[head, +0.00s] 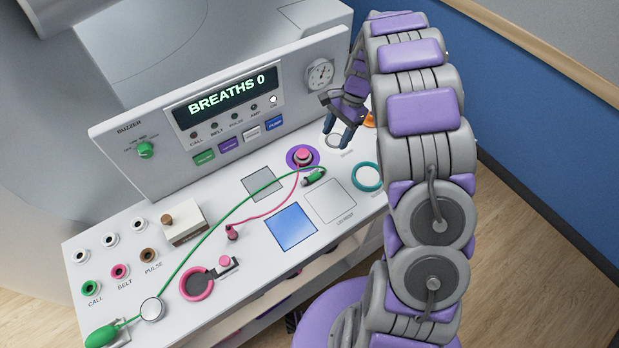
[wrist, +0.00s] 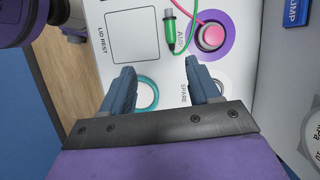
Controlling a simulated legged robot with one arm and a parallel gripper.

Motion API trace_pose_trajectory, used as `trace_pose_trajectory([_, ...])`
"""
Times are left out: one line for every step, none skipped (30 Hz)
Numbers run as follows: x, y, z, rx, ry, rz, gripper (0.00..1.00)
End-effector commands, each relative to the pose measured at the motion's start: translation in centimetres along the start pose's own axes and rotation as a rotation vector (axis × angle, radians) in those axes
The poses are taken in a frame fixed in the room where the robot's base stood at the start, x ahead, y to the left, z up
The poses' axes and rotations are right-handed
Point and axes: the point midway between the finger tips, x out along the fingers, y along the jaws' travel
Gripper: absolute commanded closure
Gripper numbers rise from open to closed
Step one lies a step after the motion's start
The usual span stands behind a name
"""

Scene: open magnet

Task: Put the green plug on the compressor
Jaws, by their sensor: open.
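The green plug (head: 314,177) lies on the white panel at the end of a green cable, just below a pink knob on a purple disc. In the wrist view the green plug (wrist: 170,35), with a grey tip, lies ahead of the fingertips. My gripper (head: 340,138) is open and empty above the panel's right part, right of and behind the plug. In the wrist view my gripper (wrist: 160,70) has its fingers apart, with nothing between them. I cannot tell which part is the compressor; no readable label names it.
A pink knob (head: 303,155) with a pink cable sits close to the plug. A teal ring (head: 367,177), a blue square (head: 290,226) and a lid rest outline (head: 330,201) are nearby. The upright console (head: 220,110) stands behind. An orange part (head: 370,120) is partly hidden by my arm.

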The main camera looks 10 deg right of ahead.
Motion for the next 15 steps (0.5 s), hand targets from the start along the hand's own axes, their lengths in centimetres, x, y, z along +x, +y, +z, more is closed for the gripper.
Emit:
trace_pose_trajectory([0.4,-0.4,-0.5,0.013,-0.011,-0.005,0.39])
trace_pose_trajectory([0.7,-0.6,-0.7,0.021,-0.016,-0.008,0.39])
trace_pose_trajectory([0.9,-0.8,-0.9,0.029,-0.021,-0.011,0.39])
trace_pose_trajectory([1.1,-1.0,-1.0,0.033,-0.024,-0.013,0.39])
trace_pose_trajectory([1.2,-1.1,-1.1,0.036,-0.027,-0.015,0.39])
trace_pose_trajectory([1.3,-1.3,-1.2,0.040,-0.030,-0.018,0.39])
trace_pose_trajectory([1.4,-1.4,-1.3,0.043,-0.031,-0.019,0.39])
trace_pose_trajectory([1.5,-1.4,-1.3,0.045,-0.032,-0.020,0.39])
trace_pose_trajectory([1.7,-1.5,-1.4,0.047,-0.034,-0.021,0.39])
trace_pose_trajectory([2.0,-1.5,-1.4,0.048,-0.035,-0.021,0.39])
trace_pose_trajectory([2.3,-1.5,-1.4,0.048,-0.035,-0.020,0.39])
trace_pose_trajectory([2.9,-1.5,-1.3,0.048,-0.036,-0.019,0.39])
trace_pose_trajectory([3.4,-1.5,-1.3,0.048,-0.036,-0.018,0.39])
trace_pose_trajectory([4.0,-1.5,-1.3,0.049,-0.035,-0.018,0.39])
trace_pose_trajectory([4.8,-1.5,-1.3,0.050,-0.035,-0.019,0.39])
